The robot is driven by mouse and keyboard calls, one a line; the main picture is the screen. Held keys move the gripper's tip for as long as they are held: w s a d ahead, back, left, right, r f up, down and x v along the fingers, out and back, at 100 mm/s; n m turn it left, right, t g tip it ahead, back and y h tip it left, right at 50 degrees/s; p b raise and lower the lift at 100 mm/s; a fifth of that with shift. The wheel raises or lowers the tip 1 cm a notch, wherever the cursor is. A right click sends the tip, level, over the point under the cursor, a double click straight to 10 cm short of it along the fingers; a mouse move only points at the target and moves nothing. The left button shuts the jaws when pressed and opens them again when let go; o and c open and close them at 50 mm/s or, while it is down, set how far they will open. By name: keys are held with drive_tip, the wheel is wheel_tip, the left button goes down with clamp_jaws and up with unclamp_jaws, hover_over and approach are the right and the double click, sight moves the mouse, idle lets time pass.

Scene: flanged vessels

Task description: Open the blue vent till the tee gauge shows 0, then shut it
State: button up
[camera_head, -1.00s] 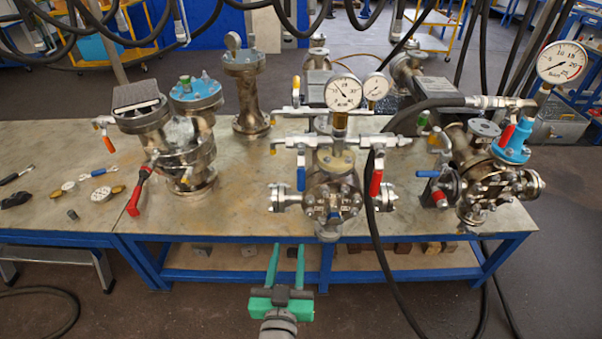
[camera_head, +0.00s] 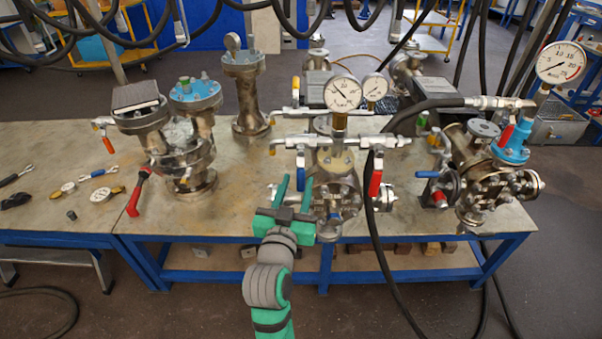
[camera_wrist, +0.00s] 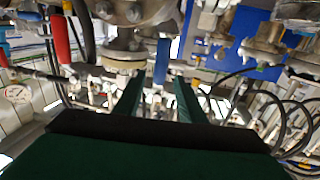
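The blue vent lever (camera_head: 301,170) hangs down at the left of the tee assembly on the bench; it also shows in the wrist view (camera_wrist: 161,60). My gripper (camera_head: 295,190) is open, its green fingers pointing up at the lever from the front. In the wrist view the lever stands just beyond the gap between the fingertips (camera_wrist: 158,88); I cannot tell whether they touch it. The white tee gauge (camera_head: 343,93) stands on a brass stem above the assembly. Its needle points to the upper left, off any zero I can make out; the exact reading is too small.
A red lever (camera_head: 376,174) hangs right of the vent, with a black hose (camera_head: 372,240) running down past it. A smaller gauge (camera_head: 375,87) is behind. A flanged vessel with another gauge (camera_head: 562,62) stands right. A red-handled valve (camera_head: 139,191) is left. The bench front is mostly clear.

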sight(300, 176)
drive_tip(key=shift+w+d, duration=0.25)
drive_tip(key=shift+w, duration=0.95)
drive_tip(key=shift+w+d, duration=0.25)
drive_tip(key=shift+w, duration=0.95)
clamp_jaws()
